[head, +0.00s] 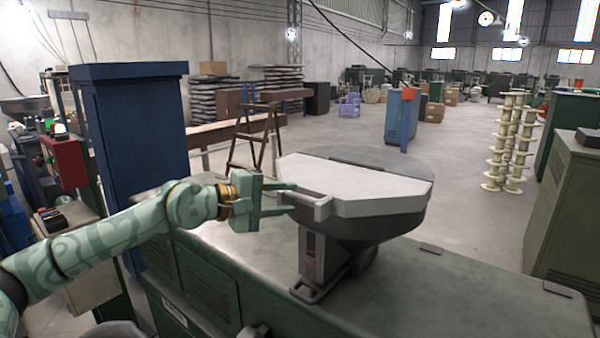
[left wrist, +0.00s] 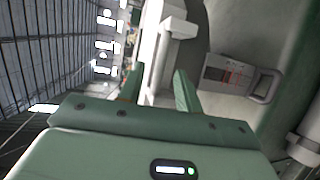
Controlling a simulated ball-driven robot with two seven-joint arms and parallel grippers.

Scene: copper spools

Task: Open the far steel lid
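A pale steel lid (head: 350,184) covers the near part of a round dark bowl (head: 372,228) on a green cabinet; it lies flat and closed. A bar handle (head: 308,198) runs along its left front edge. In the left wrist view the handle (left wrist: 158,60) stands ahead of and between my fingers. My left gripper (head: 292,198) is at the handle's left end, fingers apart, one above and one below the bar. The fingers also show apart in the left wrist view (left wrist: 157,82). I cannot tell whether they touch the bar. My right gripper is not in view.
A grey scale-like stand (head: 318,262) sits under the bowl's front on the green cabinet top (head: 450,290). A tall blue cabinet (head: 130,130) stands left, behind my left arm. A grey rear cover (head: 385,156) lies behind the lid. The cabinet top at right is mostly clear.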

